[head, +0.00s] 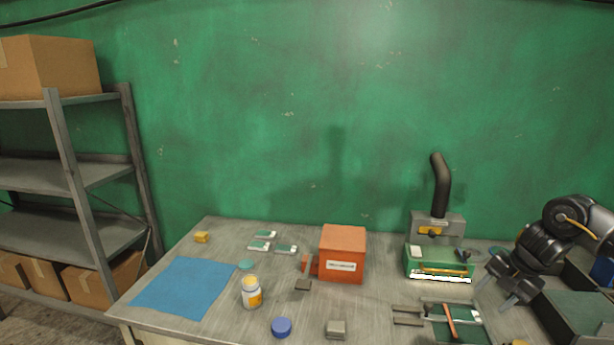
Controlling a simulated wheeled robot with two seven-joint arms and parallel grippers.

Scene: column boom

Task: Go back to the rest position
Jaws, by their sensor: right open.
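My right gripper (507,289) comes in from the right edge of the head view and hangs over the right part of the workbench (378,299). Its two fingers are apart and point down and left, with nothing seen between them. It is to the right of a green-based machine (439,262) with a black pipe, and above and right of a green board (455,325) with a reddish strip across it. My left gripper is not in view.
An orange box (342,254), white jar (251,292), blue lid (281,327), blue mat (184,288) and small grey block (335,330) are on the bench. Dark bins (580,312) stand at right. A metal shelf (62,176) with cardboard boxes stands left.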

